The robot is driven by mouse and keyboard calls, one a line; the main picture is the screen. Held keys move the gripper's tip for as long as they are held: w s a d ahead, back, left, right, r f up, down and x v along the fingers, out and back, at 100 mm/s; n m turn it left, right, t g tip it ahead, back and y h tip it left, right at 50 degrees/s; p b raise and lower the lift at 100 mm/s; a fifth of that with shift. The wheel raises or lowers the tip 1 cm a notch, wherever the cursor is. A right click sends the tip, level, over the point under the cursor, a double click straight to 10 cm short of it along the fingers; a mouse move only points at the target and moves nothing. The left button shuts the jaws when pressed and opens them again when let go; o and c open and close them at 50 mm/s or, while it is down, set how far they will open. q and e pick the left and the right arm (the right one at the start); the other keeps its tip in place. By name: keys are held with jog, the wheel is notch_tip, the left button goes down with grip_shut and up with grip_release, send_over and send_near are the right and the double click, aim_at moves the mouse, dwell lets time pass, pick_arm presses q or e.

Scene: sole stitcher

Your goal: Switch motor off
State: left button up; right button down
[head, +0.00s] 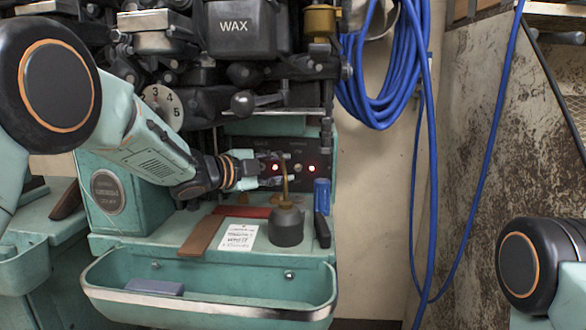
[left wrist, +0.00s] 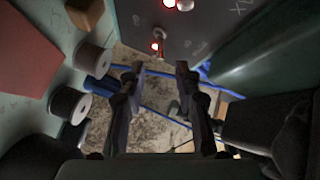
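A dark control panel (head: 322,158) is set in the green machine. I cannot read the panel's labels. My right gripper is out of view.
A dark oil can (head: 286,226) with a thin spout stands below the panel, its spout rising close to the gripper. A green tray (head: 210,306) projects in front. Blue hose (head: 385,105) hangs right.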

aim_at(298, 167)
pick_arm(q)
jog(key=shift+x, duration=2)
jog(key=shift+c, duration=0.2)
grip_shut()
